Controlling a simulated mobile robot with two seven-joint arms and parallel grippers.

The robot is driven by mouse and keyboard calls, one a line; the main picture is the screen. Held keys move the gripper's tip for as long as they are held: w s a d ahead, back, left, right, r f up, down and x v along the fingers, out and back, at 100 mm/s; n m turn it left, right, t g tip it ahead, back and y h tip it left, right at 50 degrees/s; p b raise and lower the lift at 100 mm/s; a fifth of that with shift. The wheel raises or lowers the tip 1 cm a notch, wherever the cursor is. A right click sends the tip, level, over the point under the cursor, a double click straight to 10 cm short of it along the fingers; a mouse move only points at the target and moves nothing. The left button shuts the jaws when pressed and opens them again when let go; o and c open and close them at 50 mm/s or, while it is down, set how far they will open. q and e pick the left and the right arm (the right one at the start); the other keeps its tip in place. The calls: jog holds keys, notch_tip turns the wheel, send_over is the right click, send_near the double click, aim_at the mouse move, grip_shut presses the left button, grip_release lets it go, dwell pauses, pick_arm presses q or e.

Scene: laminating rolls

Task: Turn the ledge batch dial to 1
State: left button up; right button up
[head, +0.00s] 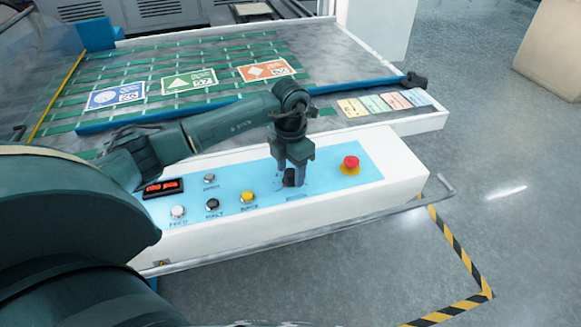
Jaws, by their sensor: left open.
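The control ledge (300,217) is a white box with a light blue panel across its top. The batch dial (289,178) is a small black knob on that panel, between the yellow button and the red emergency stop. My left gripper (292,181) points down over the dial, its open fingers on either side of it. The fingers partly hide the dial, and I cannot tell whether they touch it. The markings around the dial are too small to read. My right gripper is not in view.
A red emergency stop (350,162) stands close right of the dial. A yellow button (247,197), black button (213,204), white button (178,211) and red display (163,187) lie to the left. A metal rail (330,230) runs along the front. Printed cards lie behind on the green-strapped bed.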

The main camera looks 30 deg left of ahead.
pick_arm(q)
jog(key=shift+c, duration=0.2)
jog(key=c, duration=0.9)
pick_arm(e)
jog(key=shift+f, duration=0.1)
